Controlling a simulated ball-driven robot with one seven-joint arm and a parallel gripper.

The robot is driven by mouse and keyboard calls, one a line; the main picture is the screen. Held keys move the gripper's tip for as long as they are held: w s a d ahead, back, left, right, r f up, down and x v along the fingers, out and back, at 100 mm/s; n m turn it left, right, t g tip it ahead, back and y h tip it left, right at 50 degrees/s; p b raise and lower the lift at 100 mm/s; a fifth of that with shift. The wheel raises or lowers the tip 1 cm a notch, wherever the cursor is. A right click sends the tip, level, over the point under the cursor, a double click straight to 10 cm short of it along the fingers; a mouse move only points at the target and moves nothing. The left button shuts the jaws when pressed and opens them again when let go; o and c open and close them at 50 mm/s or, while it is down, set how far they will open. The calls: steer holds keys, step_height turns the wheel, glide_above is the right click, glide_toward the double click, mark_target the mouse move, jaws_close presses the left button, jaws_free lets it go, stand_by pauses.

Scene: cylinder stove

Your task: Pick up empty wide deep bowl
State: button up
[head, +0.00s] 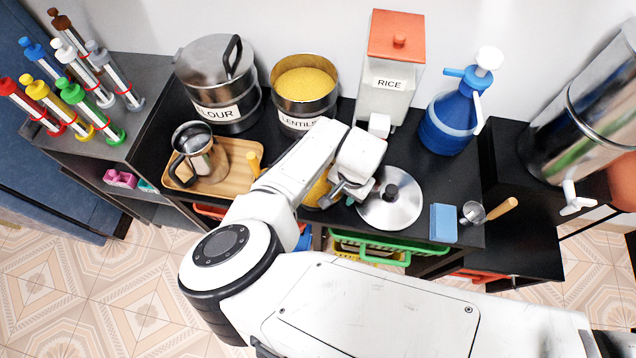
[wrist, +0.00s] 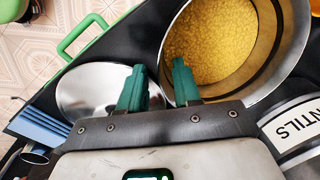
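My gripper (head: 345,190) is low over the dark counter, left of a silver lid. In the wrist view its two green fingers (wrist: 160,88) are apart with a gap between them. A round metal vessel (wrist: 268,45) with a yellow grainy fill (wrist: 213,40) is just beyond the right finger. Its near-left rim shows in the gap between the fingers; I cannot tell if they touch it. In the head view my arm hides most of this vessel, and a yellow patch (head: 318,190) shows beside the arm. I see no clearly empty wide deep bowl.
The lid (head: 388,212) lies close to the right of my gripper. The lentils pot (head: 304,92), flour pot (head: 222,85) and rice jar (head: 392,75) stand behind. A wooden tray (head: 235,160) is left; a blue sponge (head: 443,222) and scoop (head: 488,211) are right. A green basket (head: 372,245) hangs below.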

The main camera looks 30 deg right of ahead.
steer(key=shift+f, duration=0.5)
jaws_close()
